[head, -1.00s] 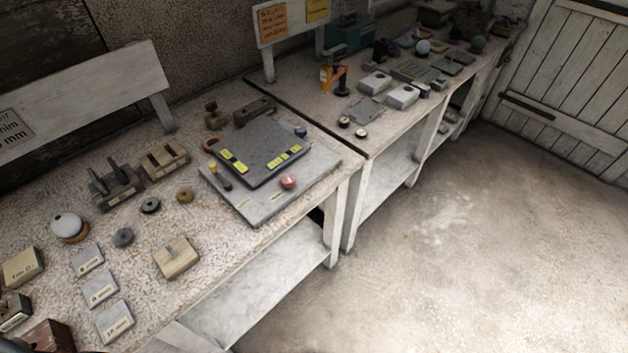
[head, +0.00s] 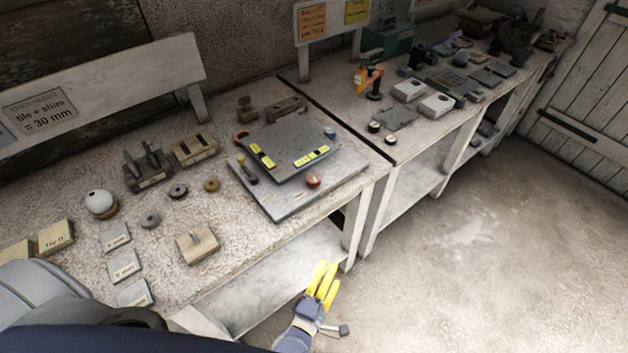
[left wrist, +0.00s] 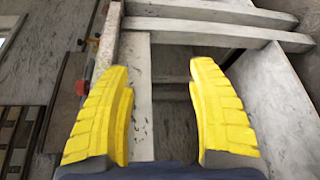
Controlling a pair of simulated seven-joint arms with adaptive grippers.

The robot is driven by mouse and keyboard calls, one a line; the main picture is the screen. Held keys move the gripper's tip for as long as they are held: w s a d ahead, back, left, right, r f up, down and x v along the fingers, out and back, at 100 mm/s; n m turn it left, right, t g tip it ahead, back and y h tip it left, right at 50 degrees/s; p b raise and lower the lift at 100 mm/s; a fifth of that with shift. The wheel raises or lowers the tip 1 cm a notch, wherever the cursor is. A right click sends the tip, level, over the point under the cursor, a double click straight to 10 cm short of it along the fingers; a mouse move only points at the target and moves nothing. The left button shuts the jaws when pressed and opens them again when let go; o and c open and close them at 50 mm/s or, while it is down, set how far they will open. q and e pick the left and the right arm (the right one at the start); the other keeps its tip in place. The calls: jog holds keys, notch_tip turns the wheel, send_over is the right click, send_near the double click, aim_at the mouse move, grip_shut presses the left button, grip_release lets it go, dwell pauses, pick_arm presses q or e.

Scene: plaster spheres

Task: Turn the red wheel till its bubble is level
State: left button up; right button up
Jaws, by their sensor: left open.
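The red wheel (head: 313,179) sits near the front edge of a grey base slab (head: 285,205) on the near bench. A dark plate (head: 290,140) lies over the slab and carries yellow bubble levels, one at its left (head: 262,155) and one along its front (head: 310,156). The bubbles are too small to read. A blue wheel (head: 330,132) is at the plate's right corner. My left gripper (head: 328,270) is open and empty, in front of the bench and below its top, apart from the wheel. Its open yellow fingers fill the left wrist view (left wrist: 162,68). My right gripper is not in view.
A wooden block (head: 197,244), grey tiles (head: 124,266) and a white sphere (head: 100,203) stand left of the slab. The bench's lower shelf (head: 265,285) is close to my left gripper. The floor (head: 470,260) at right is clear.

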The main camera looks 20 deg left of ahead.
pick_arm(q)
notch_tip(320, 180, up, 10)
jog(key=w+a+n+t+y, duration=0.1)
jog(key=a+n+t+y, duration=0.15)
jog(key=n, duration=0.55)
jog(key=n+g+y, duration=0.2)
jog(key=n+y, duration=0.2)
jog(key=n, duration=0.8)
send_near(312, 184)
jog(key=shift+t+h, duration=0.25)
jog(key=w, duration=0.3)
jog(key=w+a, duration=0.1)
jog(key=w, duration=0.3)
jog(key=w+a, duration=0.1)
jog(key=w, duration=0.3)
jog(key=shift+a+f, duration=0.1)
jog(key=shift+f, duration=0.15)
jog(key=c, duration=1.2)
